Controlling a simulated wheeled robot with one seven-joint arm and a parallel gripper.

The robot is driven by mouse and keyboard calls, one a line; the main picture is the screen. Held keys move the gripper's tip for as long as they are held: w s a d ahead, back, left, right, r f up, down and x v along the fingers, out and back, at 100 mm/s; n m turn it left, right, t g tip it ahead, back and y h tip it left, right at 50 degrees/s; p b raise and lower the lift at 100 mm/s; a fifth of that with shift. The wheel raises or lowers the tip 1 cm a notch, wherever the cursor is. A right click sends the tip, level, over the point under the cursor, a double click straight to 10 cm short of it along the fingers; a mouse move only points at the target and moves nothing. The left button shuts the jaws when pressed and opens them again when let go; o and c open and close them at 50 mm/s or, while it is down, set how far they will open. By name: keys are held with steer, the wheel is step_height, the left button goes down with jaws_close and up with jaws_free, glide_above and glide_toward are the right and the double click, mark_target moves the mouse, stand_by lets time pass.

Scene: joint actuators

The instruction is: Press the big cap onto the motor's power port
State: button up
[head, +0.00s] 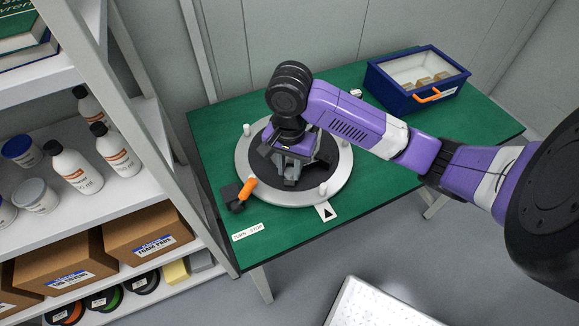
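My gripper (291,172) points down over the middle of a round turntable (255,186) with a grey rim and a black centre. My arm's wrist covers much of the area from above. Grey parts show at the gripper's lower end, but I cannot tell fingers from motor there. The motor, its power port and the big cap cannot be made out. Whether my gripper is open or shut on something is hidden.
The turntable has white pegs and stands on a green table (215,125). An orange-handled stop (246,189) sits at its left front. A blue box (392,96) with tan pieces is at the back right. A small white item (355,93) lies nearby. Shelves (150,120) stand left.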

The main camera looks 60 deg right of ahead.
steer(key=o, duration=0.5)
step_height(320, 180, up, 8)
steer(key=shift+f+p, duration=0.1)
steer(key=shift+p, duration=0.8)
